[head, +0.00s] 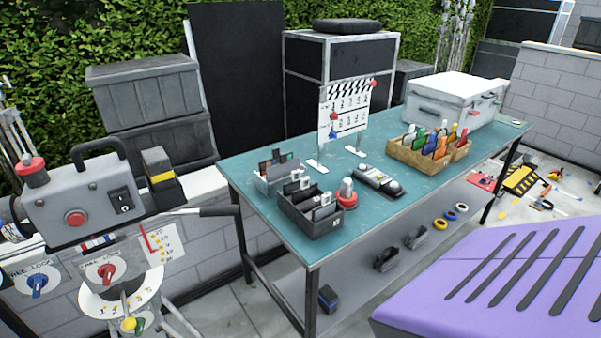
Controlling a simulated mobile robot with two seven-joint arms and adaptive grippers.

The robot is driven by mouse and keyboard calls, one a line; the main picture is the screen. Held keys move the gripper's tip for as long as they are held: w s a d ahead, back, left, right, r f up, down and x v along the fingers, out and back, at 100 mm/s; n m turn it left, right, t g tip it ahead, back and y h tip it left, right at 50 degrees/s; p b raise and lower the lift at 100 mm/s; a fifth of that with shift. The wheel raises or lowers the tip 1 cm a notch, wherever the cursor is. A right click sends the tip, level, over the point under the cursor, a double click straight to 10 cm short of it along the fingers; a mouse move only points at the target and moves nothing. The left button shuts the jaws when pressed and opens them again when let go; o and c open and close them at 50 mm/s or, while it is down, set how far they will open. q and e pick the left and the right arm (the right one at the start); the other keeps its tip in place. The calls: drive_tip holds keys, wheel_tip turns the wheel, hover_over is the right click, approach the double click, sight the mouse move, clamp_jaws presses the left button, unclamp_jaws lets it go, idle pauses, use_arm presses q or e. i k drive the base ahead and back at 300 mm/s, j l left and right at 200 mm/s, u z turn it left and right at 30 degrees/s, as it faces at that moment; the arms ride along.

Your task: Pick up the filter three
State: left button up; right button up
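A dark open box (302,222) stands at the near left part of the teal table. Several thin, flat dark and pale pieces (321,200) stand in it; they look like filters. A clear holder (268,183) just behind it has more thin upright pieces, some reddish or green. The labels are too small to read, so I cannot tell which piece is filter three. Neither of my grippers shows in the head view.
The teal table (408,187) also bears a clapperboard (345,110), a red-and-silver knobbed device (346,194), a grey handheld device (379,181), a wooden organizer (405,154) and a silver case (452,98). A control box (88,195) stands left. A purple slotted body (480,300) fills the lower right.

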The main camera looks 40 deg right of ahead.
sight(328, 208)
drive_tip(key=z, duration=1.55)
drive_tip(key=u, duration=1.75)
drive_tip(key=z, duration=1.6)
